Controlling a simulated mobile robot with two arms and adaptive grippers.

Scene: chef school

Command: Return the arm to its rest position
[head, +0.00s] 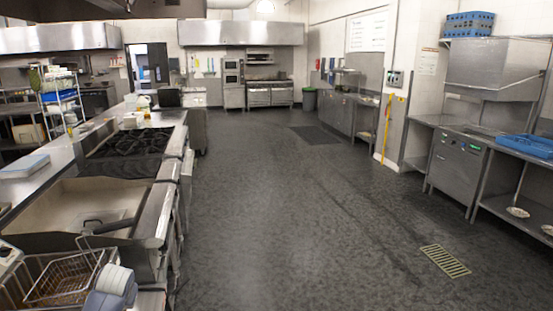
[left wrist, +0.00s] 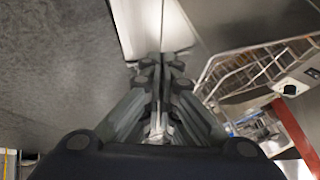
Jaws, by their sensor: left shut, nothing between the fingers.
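My left gripper (left wrist: 160,68) shows in the left wrist view with its two fingers together, shut and empty. A pale metal edge lies just beyond its fingertips, and I cannot tell whether they touch it. A wire fryer basket (left wrist: 245,72) is to the right of the fingers. In the head view a grey and white part of my left arm (head: 112,288) shows at the bottom left, beside the fryer basket (head: 65,278). The left fingers are not visible in the head view. My right gripper is in neither view.
The cooking line with a black hob (head: 130,142) and a steel basin (head: 85,205) runs along the left. The grey floor (head: 280,200) in the middle is clear. On the right stand a dishwasher (head: 455,165) and a blue tray (head: 528,146) on a steel counter.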

